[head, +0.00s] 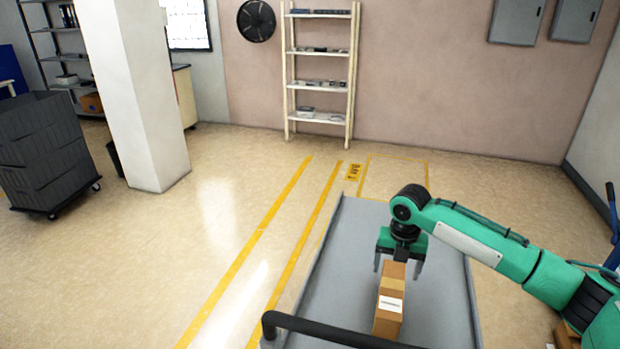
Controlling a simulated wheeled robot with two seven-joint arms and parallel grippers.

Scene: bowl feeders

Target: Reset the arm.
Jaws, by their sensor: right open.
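My right arm comes in from the right, green with black joints. My right gripper (399,266) points down over a grey platform (335,279) and its fingers are spread apart. A tall brown cardboard box (389,304) with a white label stands on the platform. The top of the box is at the gripper's fingers, and I cannot tell whether they touch it. My left gripper is not in view.
A dark handle bar (330,333) crosses the platform's near end. A white pillar (140,110) and a dark wheeled bin (45,152) stand at the left. A wooden shelf (319,87) stands against the back wall. The floor left of the platform is clear.

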